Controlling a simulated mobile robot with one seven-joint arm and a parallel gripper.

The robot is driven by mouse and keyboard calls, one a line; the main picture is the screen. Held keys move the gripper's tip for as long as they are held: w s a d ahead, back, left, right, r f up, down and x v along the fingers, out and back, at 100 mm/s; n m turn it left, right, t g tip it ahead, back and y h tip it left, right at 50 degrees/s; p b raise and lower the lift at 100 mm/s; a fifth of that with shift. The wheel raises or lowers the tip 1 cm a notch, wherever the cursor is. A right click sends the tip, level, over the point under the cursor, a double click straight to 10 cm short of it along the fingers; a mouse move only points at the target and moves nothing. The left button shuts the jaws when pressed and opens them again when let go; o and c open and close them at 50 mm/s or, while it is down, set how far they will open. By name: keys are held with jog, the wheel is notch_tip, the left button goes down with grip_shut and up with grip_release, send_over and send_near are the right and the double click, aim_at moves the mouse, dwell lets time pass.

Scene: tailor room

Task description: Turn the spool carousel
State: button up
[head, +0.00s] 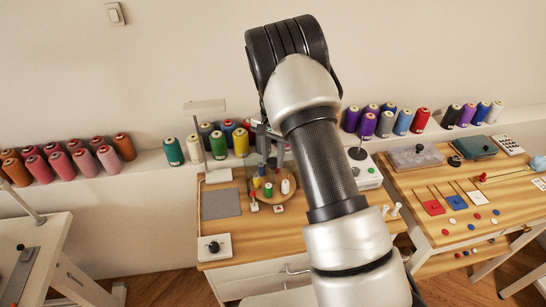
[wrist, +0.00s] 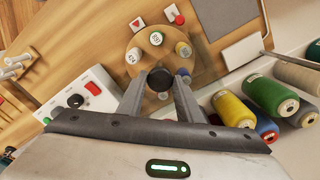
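The spool carousel is a round wooden disc (head: 257,203) on the table, with several small coloured spools standing on it. It also shows in the wrist view (wrist: 150,24). A round black knob (wrist: 160,80) shows in the wrist view between my fingers, over the near part of the disc. My gripper (wrist: 161,84) is open, with one finger on each side of the knob. I cannot tell whether the fingers touch it. In the head view my gripper is mostly hidden behind my arm, above and behind the carousel. Part of the disc is hidden by my gripper in the wrist view.
Large thread cones (head: 240,143) line the ledge behind. A white lamp (head: 204,107) stands left of the carousel, by a grey mat (head: 221,203). A white machine (head: 366,177) stands to the right. Small red and white pieces (head: 254,207) lie before the carousel.

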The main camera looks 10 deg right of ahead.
grip_shut()
jog(key=shift+f+n+b, duration=0.25)
jog(key=shift+n+b, duration=0.45)
jog(key=shift+b, duration=0.05)
jog(key=n, duration=0.1)
jog(key=n+b, duration=0.1)
jog(key=n, duration=0.1)
jog(key=shift+r+n, duration=0.25)
jog(key=shift+n, duration=0.05)
jog(key=o, duration=0.9)
grip_release()
jog(key=shift+o, duration=0.2)
notch_tip(320, 180, up, 18)
jog(key=shift+f, duration=0.25)
